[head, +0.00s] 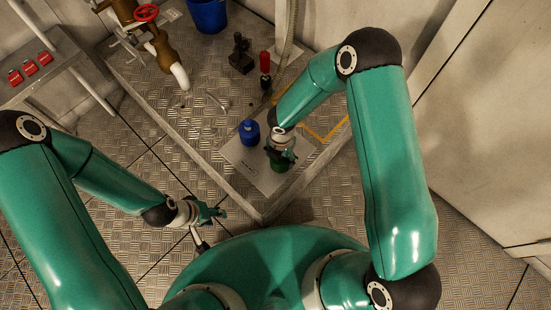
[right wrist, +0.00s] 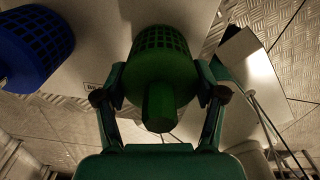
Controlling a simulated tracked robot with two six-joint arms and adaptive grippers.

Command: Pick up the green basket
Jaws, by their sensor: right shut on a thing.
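The green basket (right wrist: 160,62) is a round basket with a grid of openings and a stub at the end nearest the camera. In the right wrist view it sits between the fingers of my right gripper (right wrist: 160,97), which is shut on it. In the head view the green basket (head: 281,165) shows just below my right gripper (head: 281,155), over the pale plate (head: 255,180); I cannot tell whether it touches the plate. My left gripper (head: 217,213) is over the floor at lower left, away from the basket; its finger opening is too small to tell.
A blue basket (head: 249,132) stands on the plate close to my right gripper; it also shows in the right wrist view (right wrist: 32,48). A red-topped item (head: 265,62), a dark fitting (head: 241,55), a blue bucket (head: 208,14) and a red-wheeled valve (head: 146,13) are farther back.

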